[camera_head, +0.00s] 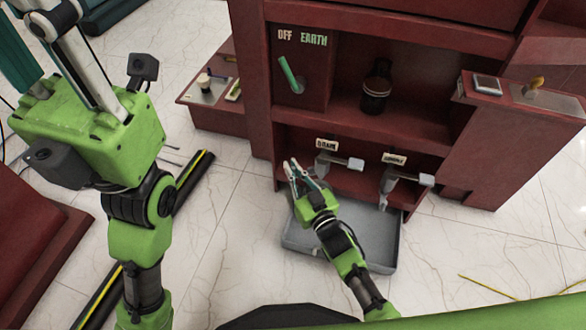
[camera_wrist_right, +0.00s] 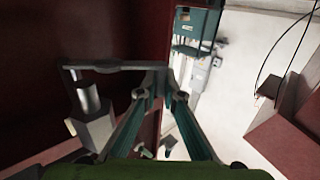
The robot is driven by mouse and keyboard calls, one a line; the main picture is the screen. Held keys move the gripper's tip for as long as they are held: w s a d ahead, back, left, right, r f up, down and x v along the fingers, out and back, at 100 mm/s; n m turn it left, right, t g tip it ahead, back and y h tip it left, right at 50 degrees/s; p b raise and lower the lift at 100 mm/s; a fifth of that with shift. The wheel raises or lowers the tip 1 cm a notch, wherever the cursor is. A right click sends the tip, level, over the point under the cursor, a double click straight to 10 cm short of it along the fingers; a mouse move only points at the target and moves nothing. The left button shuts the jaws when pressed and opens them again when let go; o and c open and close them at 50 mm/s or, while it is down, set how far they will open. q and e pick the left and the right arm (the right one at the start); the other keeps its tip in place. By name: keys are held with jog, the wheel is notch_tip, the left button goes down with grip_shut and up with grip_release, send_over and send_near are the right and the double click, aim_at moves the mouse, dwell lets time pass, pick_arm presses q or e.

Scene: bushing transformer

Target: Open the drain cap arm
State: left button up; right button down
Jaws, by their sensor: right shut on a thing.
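The drain valve (camera_head: 352,163) sits under a DRAIN label on the lower shelf front of the dark red cabinet. Its grey cap arm (camera_wrist_right: 108,67) runs across the right wrist view from the pale metal valve body (camera_wrist_right: 97,130) to my fingertips. My right gripper (camera_head: 296,166) is at the left of the drain valve. In the wrist view its fingers (camera_wrist_right: 158,84) come together on the arm's end. The exact contact is partly hidden by the fingertips. My left gripper (camera_head: 30,32) is at the upper left, its fingers apart and empty, partly cut off by the frame.
A similar labelled valve (camera_head: 400,180) is right of the drain valve. A grey tray (camera_head: 376,232) lies on the floor below both. A green lever (camera_head: 290,74) and dark bottle-like part (camera_head: 375,88) are above. Black-yellow strips (camera_head: 192,175) lie left; tiled floor (camera_head: 225,240) is open between.

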jog(key=c, duration=2.4)
grip_release()
jog(key=shift+c, duration=0.2)
jog(key=v, duration=1.2)
